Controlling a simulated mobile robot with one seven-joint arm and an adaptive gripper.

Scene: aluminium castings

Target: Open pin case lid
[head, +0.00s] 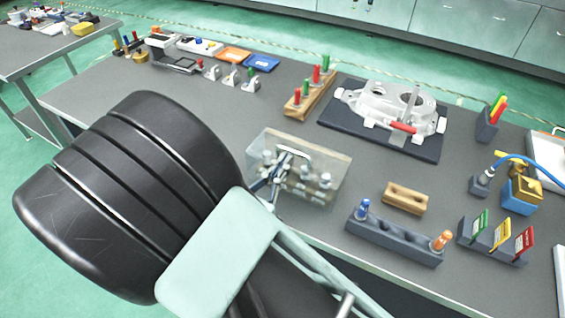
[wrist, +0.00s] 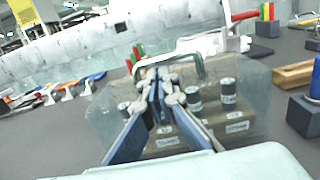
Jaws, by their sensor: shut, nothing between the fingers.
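The pin case (head: 336,172) is a clear box near the table's front edge, with several grey-capped pins standing in a tan block inside. It fills the middle of the wrist view (wrist: 251,100). A pale arched handle (head: 296,150) rises at its top; in the wrist view the handle (wrist: 184,57) is just beyond my fingertips. The clear lid appears down, but its edges are hard to make out. My gripper (head: 283,160) is shut and empty at the case, its blue-sided fingers together in the wrist view (wrist: 157,76). I cannot tell whether the tips touch the handle.
A wooden block (head: 404,198) and a dark rack (head: 395,240) with blue and orange pegs stand right of the case. Behind are a wooden peg stand (head: 309,97) and a casting (head: 385,108) on a dark mat (head: 337,117). Clear tabletop lies left of the case.

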